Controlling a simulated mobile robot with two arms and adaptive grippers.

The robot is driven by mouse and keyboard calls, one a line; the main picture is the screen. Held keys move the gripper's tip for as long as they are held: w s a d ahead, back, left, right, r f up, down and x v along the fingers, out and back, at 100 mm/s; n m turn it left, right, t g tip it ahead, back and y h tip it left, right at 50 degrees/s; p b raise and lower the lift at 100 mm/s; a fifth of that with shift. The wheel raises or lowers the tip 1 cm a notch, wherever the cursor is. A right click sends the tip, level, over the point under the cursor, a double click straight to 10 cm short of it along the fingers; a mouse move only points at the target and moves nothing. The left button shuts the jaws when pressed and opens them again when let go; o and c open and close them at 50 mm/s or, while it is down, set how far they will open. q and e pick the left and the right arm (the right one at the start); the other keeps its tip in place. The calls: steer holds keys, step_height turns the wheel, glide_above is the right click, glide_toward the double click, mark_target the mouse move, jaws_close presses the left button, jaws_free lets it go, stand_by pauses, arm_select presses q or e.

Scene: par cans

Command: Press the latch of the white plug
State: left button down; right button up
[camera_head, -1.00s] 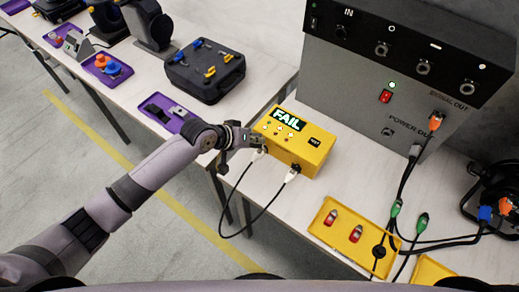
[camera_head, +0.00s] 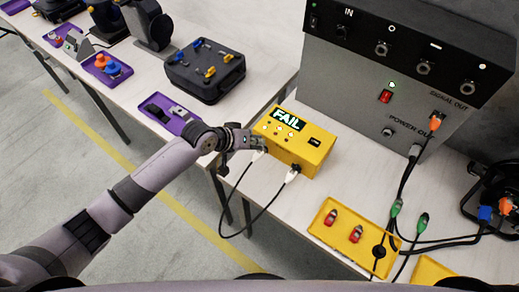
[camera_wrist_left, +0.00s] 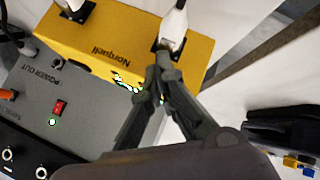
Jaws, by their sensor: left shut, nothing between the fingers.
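The yellow tester box (camera_head: 306,156) shows a FAIL sign (camera_head: 286,119) on top. Two white plugs sit at its near side, joined by a black cable. One white plug (camera_head: 292,175) is clear of the gripper. The other white plug (camera_head: 258,154) is partly hidden beside my left gripper (camera_head: 262,141). In the left wrist view the closed fingertips (camera_wrist_left: 163,62) are right at that near plug (camera_wrist_left: 173,28), on its metal end by the box (camera_wrist_left: 112,38). Contact and the latch itself cannot be made out. My right gripper is not in view.
A large grey power unit (camera_head: 400,95) stands behind the box. A yellow tray (camera_head: 345,238) with red connectors and several cables lies to the right. A black case (camera_head: 203,72) and a purple tray (camera_head: 170,112) are on the left table.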

arm_select(q)
steer(key=shift+f, duration=0.35)
stand_by(0.8)
steer(key=shift+r+p, duration=0.75)
steer(key=shift+r, duration=0.05)
step_height(320, 180, up, 5)
steer(key=p, duration=0.5)
stand_by(0.4)
